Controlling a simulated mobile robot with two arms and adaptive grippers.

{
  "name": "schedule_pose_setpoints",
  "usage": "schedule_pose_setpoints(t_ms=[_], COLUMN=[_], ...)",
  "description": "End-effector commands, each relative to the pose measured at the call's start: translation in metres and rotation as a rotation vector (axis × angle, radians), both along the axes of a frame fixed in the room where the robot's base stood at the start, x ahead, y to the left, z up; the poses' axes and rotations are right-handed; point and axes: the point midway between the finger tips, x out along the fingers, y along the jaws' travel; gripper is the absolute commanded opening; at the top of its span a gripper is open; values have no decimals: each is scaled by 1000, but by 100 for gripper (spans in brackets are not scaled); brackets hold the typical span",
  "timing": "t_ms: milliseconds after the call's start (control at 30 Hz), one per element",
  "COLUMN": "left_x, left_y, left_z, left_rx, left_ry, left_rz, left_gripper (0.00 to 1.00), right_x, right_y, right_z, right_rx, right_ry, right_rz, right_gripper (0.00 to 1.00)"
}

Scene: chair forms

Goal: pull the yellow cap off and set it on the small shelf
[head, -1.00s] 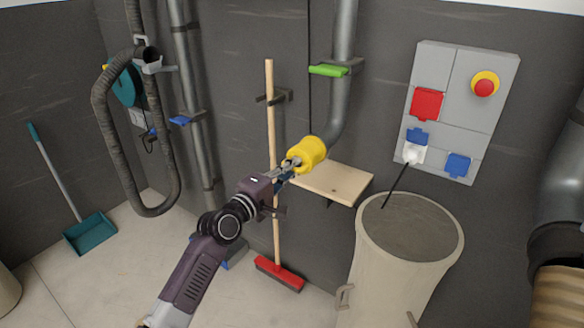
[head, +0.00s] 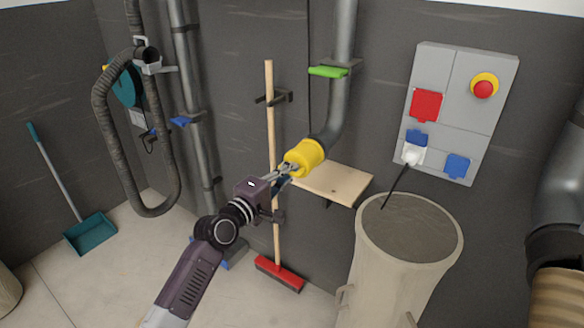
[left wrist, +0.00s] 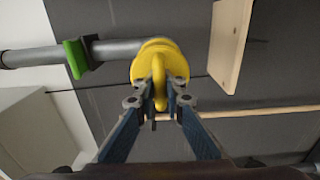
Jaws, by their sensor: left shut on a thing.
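The yellow cap (head: 305,156) is at the lower open end of the grey pipe (head: 342,98), just above the left end of the small wooden shelf (head: 335,182). A darker stretch of pipe shows right behind the cap; I cannot tell if the cap still sits around the pipe's end. My left gripper (head: 285,169) is shut on the cap's front grip. In the left wrist view, its fingers pinch the grip of the yellow cap (left wrist: 150,52), with the shelf (left wrist: 229,45) at the upper right. The shelf top is bare. My right gripper is out of view.
A green slide gate (head: 328,71) juts from the pipe above the cap. A broom (head: 270,120) leans on the wall behind my gripper. A beige bin (head: 400,285) stands right of the shelf, below a grey socket panel (head: 492,125).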

Motion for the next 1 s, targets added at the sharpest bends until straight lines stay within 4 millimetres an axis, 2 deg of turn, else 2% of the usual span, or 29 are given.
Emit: schedule_pose_setpoints(t_ms=[1000], left_x=[-33], left_y=[25], left_z=[0], left_rx=[1], left_ry=[1], left_rz=[1], left_gripper=[0], right_x=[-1], right_y=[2], right_z=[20], right_rx=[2], right_ry=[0], right_rz=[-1], right_gripper=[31])
